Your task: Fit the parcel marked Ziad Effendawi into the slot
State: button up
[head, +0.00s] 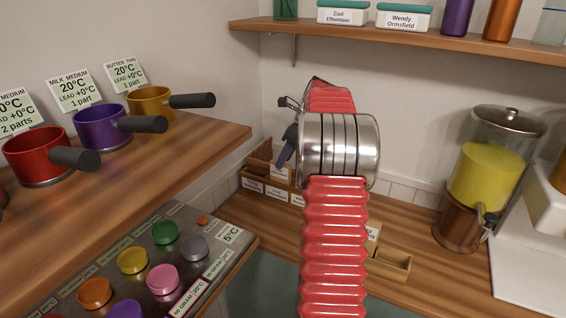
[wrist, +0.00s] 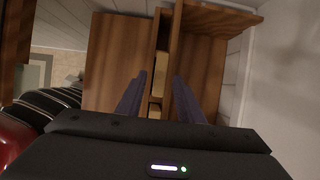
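A wooden rack (head: 262,158) with several name labels on its front stands in the back corner of the counter; the names are too small to read surely. My gripper (head: 285,150) reaches down over it, partly hidden behind my arm. In the wrist view, its two dark purple fingers (wrist: 159,88) stand apart over a narrow slot between the rack's wooden walls (wrist: 115,60). A tan piece (wrist: 157,85) shows low in the slot, between the fingers; contact with them is not visible. I cannot read any parcel marked Ziad Effendawi.
A tub labelled Ziad Effendawi (head: 342,14) and another labelled Wendy Ormsfield (head: 403,18) sit on the upper shelf. A small wooden tray (head: 390,264) lies right of my arm. A yellow-filled dispenser (head: 487,175) stands at right; pots (head: 100,128) line the left shelf.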

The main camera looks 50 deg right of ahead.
jog(key=v, duration=0.9)
jog(key=shift+r, duration=0.3)
jog(key=shift+s, duration=0.15)
